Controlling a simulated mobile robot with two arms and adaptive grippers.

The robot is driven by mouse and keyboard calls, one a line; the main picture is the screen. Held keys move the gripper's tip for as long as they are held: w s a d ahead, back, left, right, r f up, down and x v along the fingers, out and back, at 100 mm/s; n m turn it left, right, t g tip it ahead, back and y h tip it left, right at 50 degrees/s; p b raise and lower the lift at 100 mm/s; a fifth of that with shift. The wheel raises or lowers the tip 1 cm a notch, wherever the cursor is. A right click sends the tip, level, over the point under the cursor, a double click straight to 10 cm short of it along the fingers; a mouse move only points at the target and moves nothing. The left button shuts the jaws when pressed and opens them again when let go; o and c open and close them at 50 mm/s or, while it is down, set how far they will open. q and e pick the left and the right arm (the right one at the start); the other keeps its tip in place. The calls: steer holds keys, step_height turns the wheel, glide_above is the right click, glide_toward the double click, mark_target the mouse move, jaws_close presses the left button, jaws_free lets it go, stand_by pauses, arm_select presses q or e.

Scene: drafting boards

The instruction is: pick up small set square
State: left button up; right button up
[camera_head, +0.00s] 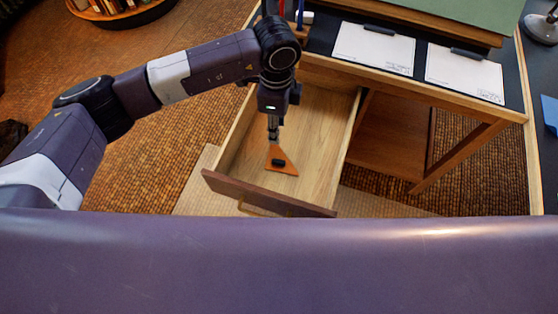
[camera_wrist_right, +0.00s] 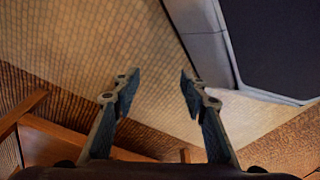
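The small set square (camera_head: 288,170) is an orange triangle with a black knob (camera_head: 278,162). It shows in the head view inside the open drawer (camera_head: 325,150). My left gripper (camera_head: 273,138) points down into the drawer, and its fingertips overlap the upper corner of the set square in the picture. I cannot tell whether the fingers touch it or are open or shut. My right gripper (camera_wrist_right: 158,82) shows in the right wrist view with its two fingers apart and nothing between them. It is not visible in the head view.
The drawer front (camera_head: 265,197) and side walls surround the set square. The desk above holds two white sheets (camera_head: 373,48) (camera_head: 464,73) with dark clips and a green board (camera_head: 470,20). A woven rug (camera_head: 202,180) lies below. A lamp base (camera_head: 543,28) stands at the far right.

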arm_select(q)
steer(key=b, duration=1)
glide_toward(278, 161)
steer(key=shift+s+f, duration=0.1)
steer(key=shift+s, duration=0.05)
steer(key=shift+a+f+b, duration=0.1)
steer(key=shift+f+b, duration=0.25)
steer(key=shift+f, duration=0.5)
steer(key=f+b, duration=0.1)
steer(key=f, duration=0.6)
steer(key=shift+w, duration=0.2)
arm_select(e)
steer(key=w+a+r+t, duration=0.1)
steer(key=w+r, duration=0.2)
steer(key=w, duration=0.7)
steer(key=shift+a, duration=0.2)
arm_select(q)
jaws_close()
